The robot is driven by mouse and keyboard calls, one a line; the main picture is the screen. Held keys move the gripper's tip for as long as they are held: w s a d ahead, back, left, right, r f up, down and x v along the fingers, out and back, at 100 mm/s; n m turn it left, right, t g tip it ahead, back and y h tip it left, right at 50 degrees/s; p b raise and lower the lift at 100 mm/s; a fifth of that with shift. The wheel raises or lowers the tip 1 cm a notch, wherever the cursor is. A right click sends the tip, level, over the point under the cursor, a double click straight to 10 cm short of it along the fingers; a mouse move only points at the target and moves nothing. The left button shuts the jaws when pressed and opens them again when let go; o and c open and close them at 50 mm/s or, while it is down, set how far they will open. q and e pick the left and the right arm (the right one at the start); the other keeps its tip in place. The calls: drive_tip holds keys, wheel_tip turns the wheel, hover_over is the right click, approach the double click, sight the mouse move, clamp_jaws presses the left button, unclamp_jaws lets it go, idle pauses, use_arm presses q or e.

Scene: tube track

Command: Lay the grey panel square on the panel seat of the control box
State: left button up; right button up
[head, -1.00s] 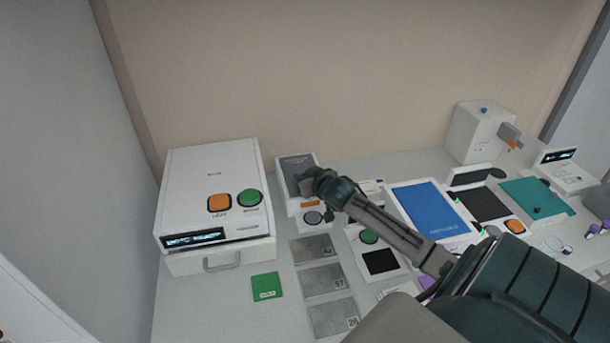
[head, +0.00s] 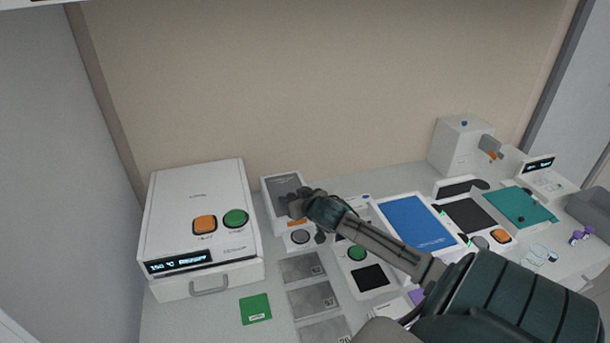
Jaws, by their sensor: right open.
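A small white box (head: 265,199) with a dark grey panel (head: 284,184) on its sloped upper face stands at the middle left of the head view. It looks like the control box. The panel appears to lie within the white rim; my gripper hides its lower right part, so I cannot tell if it is fully square. An orange strip and a round grey button (head: 300,237) show below it. My right gripper (head: 308,221) is open, its fingers apart over the lower right of this box, with nothing seen between them. My left gripper is not in view.
A large white machine (head: 196,190) with orange and green buttons stands left. Several grey plates (head: 303,267) and a green card (head: 255,309) lie in front. Right are a blue pad (head: 418,222), a teal mat (head: 521,205) and a white dispenser (head: 458,149). The wall is behind.

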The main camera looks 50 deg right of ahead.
drive_tip(key=v, duration=1)
drive_tip(key=shift+s+f, duration=0.1)
